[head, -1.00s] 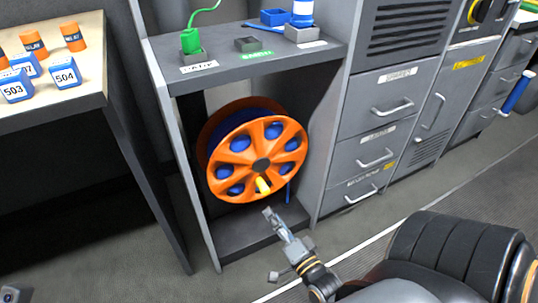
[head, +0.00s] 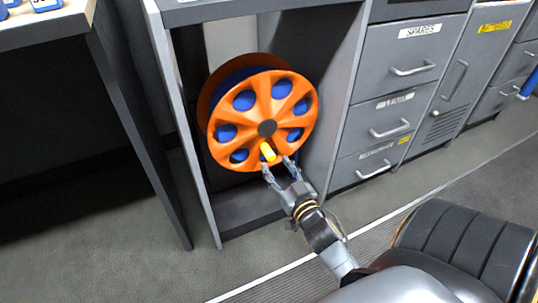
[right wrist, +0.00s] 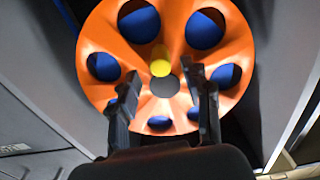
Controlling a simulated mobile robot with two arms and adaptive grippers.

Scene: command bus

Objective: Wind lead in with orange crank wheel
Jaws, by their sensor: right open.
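The orange crank wheel (head: 265,94) stands upright in the open bay under the counter, with a dark hub. Blue (head: 244,100), apparently the wound lead, shows through its holes. A yellow crank handle (head: 267,151) juts from the wheel's lower part. My right gripper (head: 277,165) is open just below the handle, its fingers pointing at the wheel. In the right wrist view the wheel (right wrist: 95,40) fills the upper middle, and the yellow handle (right wrist: 160,65) shows end-on between the spread fingertips (right wrist: 163,76). I cannot tell whether they touch it. My left gripper is out of view.
Bay side panels (head: 183,120) stand close on both sides of the wheel. Grey drawers (head: 398,73) with bar handles stand to the right. A light-topped table (head: 50,28) is at the upper left. The floor (head: 130,215) in front is clear.

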